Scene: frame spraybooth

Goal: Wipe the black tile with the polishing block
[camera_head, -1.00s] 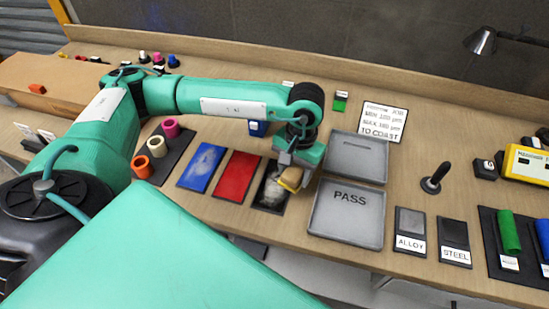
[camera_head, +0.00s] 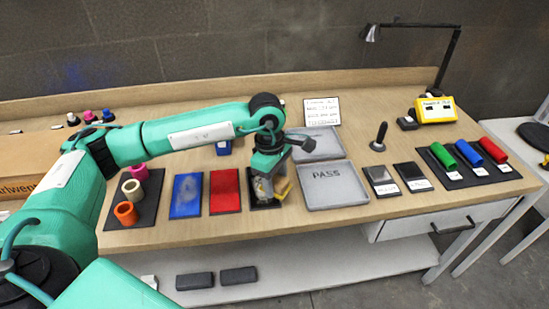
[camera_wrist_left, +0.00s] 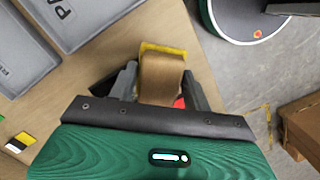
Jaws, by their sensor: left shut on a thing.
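The black tile (camera_head: 272,204) lies at the right end of the tile row, right of the red tile (camera_head: 225,191). The arm and gripper cover most of it, so its surface is largely hidden. My left gripper (camera_head: 268,190) points down over the tile and is shut on the polishing block (camera_head: 281,186), tan with a yellow edge. In the left wrist view the polishing block (camera_wrist_left: 162,76) sits between the fingers. I cannot tell whether it touches the tile. My right gripper is not in view.
The blue tile (camera_head: 186,195) lies left of the red one. The grey PASS tray (camera_head: 330,199) stands close to the right of the gripper, another grey tray (camera_head: 321,143) behind it. Colored cylinders (camera_head: 134,190) stand on a dark mat at left. The bench's front edge is close.

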